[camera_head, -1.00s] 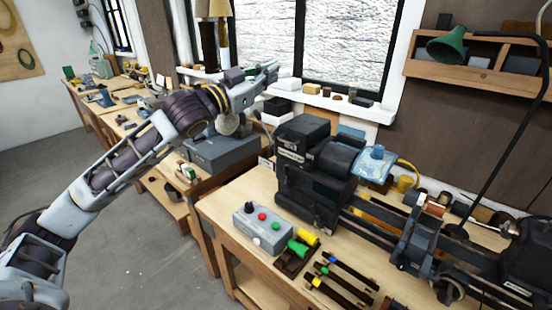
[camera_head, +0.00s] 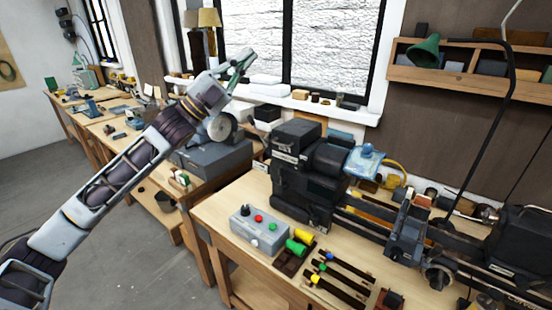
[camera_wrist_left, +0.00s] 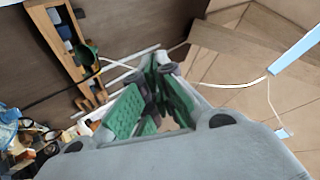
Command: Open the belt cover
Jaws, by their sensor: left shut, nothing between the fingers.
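The black lathe (camera_head: 300,200) stands on the wooden bench, with its boxy dark headstock housing at the left end. I cannot tell for sure which panel of this housing (camera_head: 297,137) is the belt cover; no open lid shows. My left gripper (camera_head: 246,56) is raised in front of the window sill, above and left of the housing and well apart from it. In the left wrist view its green-padded fingers (camera_wrist_left: 160,65) come together at the tips, shut and empty. My right gripper is not in view.
A grey control box (camera_head: 258,228) with coloured buttons and several tools lie on the bench front. A bench grinder (camera_head: 221,128) stands left of the lathe, below my left wrist. A green lamp (camera_head: 427,50) hangs at the right. Air above the lathe is clear.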

